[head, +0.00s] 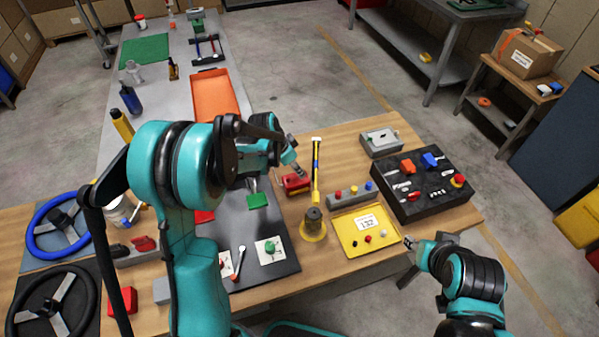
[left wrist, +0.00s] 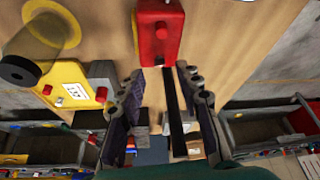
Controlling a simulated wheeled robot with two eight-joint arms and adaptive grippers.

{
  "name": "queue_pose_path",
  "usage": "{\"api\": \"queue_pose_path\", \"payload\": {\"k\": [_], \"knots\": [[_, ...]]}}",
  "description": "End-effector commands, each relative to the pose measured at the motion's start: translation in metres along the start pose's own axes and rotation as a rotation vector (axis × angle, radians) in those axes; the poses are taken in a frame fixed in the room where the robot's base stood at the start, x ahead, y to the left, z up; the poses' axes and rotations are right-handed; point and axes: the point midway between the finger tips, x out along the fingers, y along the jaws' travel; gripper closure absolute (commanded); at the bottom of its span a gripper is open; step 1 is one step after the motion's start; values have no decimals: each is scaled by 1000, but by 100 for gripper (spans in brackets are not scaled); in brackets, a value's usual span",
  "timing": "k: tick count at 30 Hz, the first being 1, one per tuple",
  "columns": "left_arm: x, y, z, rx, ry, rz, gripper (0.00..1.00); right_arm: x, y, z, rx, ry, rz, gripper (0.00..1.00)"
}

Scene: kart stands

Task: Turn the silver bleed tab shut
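A red block (head: 296,184) sits on the wooden table, right of the dark mat. In the left wrist view the red block (left wrist: 158,35) is at the top centre, with a red knob on its face and a small grey metal piece (left wrist: 160,3) at the frame edge. I cannot tell for sure whether that piece is the silver bleed tab.
A yellow-black post (head: 316,170) and a yellow round base with a dark cylinder (head: 314,226) stand close to the block. A yellow panel (head: 350,240), a grey button strip (head: 345,197) and a black tray (head: 410,210) lie to the right. My left arm hides part of the mat.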

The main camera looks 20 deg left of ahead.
Motion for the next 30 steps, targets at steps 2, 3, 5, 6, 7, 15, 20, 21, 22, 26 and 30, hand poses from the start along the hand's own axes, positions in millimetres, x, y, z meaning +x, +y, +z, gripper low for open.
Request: {"api": "queue_pose_path", "payload": {"k": [2, 3, 5, 6, 7, 15, 20, 21, 22, 26, 30], "knots": [[15, 0, 0, 1, 0, 1, 66, 3, 0, 2, 0, 0, 0, 60], [20, 0, 0, 1, 0, 1, 66, 4, 0, 3, 0, 0, 0, 60], [26, 0, 0, 1, -1, 1, 66, 5, 0, 4, 0, 0, 0, 60], [29, 0, 0, 1, -1, 1, 66, 6, 0, 4, 0, 0, 0, 60], [31, 0, 0, 1, -1, 1, 66, 6, 0, 4, 0, 0, 0, 60], [35, 0, 0, -1, -1, 1, 66, 6, 0, 4, 0, 0, 0, 60], [35, 0, 0, -1, -1, 1, 92, 6, 0, 4, 0, 0, 0, 60], [35, 0, 0, -1, -1, 1, 100, 6, 0, 4, 0, 0, 0, 60], [35, 0, 0, -1, -1, 1, 100, 6, 0, 4, 0, 0, 0, 60], [35, 0, 0, -1, -1, 1, 100, 6, 0, 4, 0, 0, 0, 60], [36, -1, 0, 54, -3, 25, 100, 9, 0, 6, 0, 0, 0, 60]]}}
